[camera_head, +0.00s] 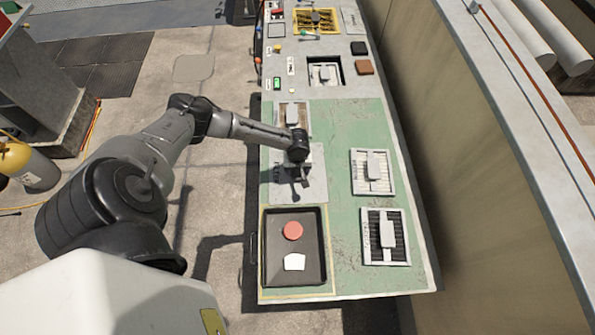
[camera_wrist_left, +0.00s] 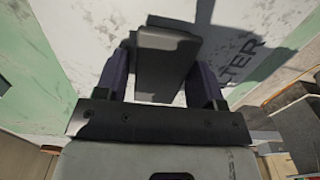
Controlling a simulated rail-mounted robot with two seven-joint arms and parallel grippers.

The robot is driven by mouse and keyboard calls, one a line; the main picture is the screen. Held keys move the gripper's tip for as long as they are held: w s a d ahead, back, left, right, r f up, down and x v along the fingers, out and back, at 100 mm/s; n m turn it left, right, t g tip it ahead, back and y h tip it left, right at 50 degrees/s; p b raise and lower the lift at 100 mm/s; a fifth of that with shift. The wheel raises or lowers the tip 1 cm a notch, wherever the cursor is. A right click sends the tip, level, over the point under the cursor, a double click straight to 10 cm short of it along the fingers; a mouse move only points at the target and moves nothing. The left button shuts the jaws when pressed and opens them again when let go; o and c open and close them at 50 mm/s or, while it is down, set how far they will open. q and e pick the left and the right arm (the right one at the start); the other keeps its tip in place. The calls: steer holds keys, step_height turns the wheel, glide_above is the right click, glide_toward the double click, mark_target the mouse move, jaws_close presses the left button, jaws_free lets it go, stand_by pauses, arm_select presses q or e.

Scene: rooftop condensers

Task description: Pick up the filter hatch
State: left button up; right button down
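The filter hatch (camera_head: 315,185) looks to be the flat pale plate on the green bench top, left of middle; in the left wrist view (camera_wrist_left: 95,35) dark letters ending in "TER" show on it. A grey block-shaped handle (camera_wrist_left: 165,60) stands up from it. My left gripper (camera_head: 296,184) is low over the plate. In the left wrist view its two dark fingers (camera_wrist_left: 162,80) stand apart on either side of the handle, with narrow pale gaps. Whether they touch it is unclear. My right gripper is not in view.
Just beyond is a slatted panel with a handle (camera_head: 292,115). Two louvred panels (camera_head: 372,171) lie on the right of the bench. A dark tray (camera_head: 266,280) at the near left holds a red disc (camera_head: 292,231) and a white piece (camera_head: 294,262). A wall (camera_head: 480,200) runs along the right.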

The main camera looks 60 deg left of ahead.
arm_select(q)
steer(key=c, duration=0.9)
steer(key=shift+r, duration=0.1)
